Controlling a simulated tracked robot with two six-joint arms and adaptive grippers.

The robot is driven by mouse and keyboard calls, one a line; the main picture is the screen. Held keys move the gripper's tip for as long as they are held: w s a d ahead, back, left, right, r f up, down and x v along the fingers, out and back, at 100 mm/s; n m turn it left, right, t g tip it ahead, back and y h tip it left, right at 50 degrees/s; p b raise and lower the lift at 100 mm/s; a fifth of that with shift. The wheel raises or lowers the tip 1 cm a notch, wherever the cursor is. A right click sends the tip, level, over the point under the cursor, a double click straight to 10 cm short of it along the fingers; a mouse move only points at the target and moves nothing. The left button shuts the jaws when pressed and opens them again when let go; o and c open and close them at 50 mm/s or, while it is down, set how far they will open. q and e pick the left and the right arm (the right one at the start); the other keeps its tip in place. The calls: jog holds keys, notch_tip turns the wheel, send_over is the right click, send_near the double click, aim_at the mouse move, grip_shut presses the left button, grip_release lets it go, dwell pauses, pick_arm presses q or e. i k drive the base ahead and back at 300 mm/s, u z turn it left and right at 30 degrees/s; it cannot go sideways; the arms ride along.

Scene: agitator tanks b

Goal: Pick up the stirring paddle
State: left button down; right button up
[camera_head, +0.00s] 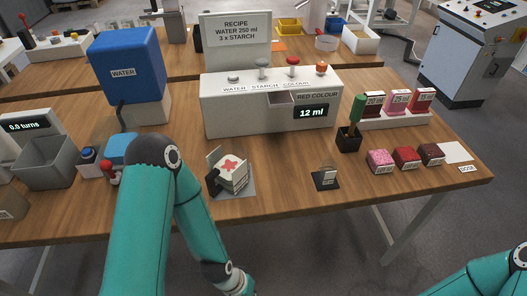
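An upright green handle (357,108) stands in a small black holder (348,139) on the wooden table (290,196), right of the white dispenser. It looks like the stirring paddle; its lower end is hidden in the holder. My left arm bends over the table's front edge at left centre, and its wrist runs off the bottom of the picture. My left gripper is out of view. My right arm shows only at the bottom right corner, and its gripper is out of view too. Both arms are well apart from the green handle.
The white dispenser (225,112) reads "12 ml". Behind the handle is a rack (392,119) of red and pink packs. In front are several small blocks (407,158) and a black pad (325,180). A white box with a red mark (232,170) stands near my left arm.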

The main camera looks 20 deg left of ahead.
aim_at(360, 101)
jog(key=z, duration=0.9)
jog(key=i, duration=0.15)
jog(key=u, duration=3.35)
jog(key=k, duration=0.95)
jog(key=z, duration=0.7)
jog(key=k, duration=0.55)
jog(key=z, duration=0.45)
jog(key=i, duration=0.5)
jog(key=u, duration=0.1)
